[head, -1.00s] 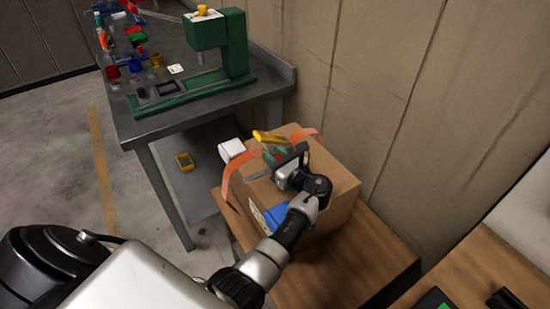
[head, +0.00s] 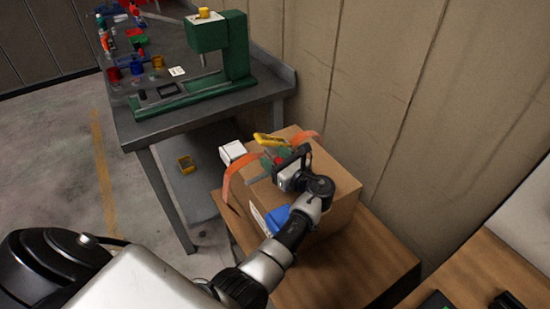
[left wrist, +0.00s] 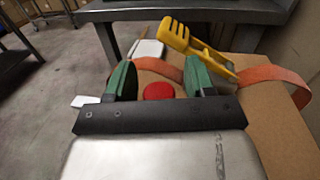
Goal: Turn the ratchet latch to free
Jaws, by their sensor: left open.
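A cardboard box (head: 335,192) has an orange strap (head: 238,176) over it. A yellow ratchet latch lever (head: 268,140) stands on the strap at the top of the box; in the left wrist view its forked yellow handle (left wrist: 194,43) is tilted, beyond the fingers. My left gripper (head: 272,164) is over the box top, just in front of the latch. Its green fingers (left wrist: 160,80) are apart, with a red round part (left wrist: 158,92) showing between them. I cannot tell whether a finger touches the lever. The latch base is partly hidden. My right gripper is out of view.
The box stands on a wooden table (head: 370,255) beside the wall. A grey workbench (head: 125,125) with a green press (head: 222,45) stands behind.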

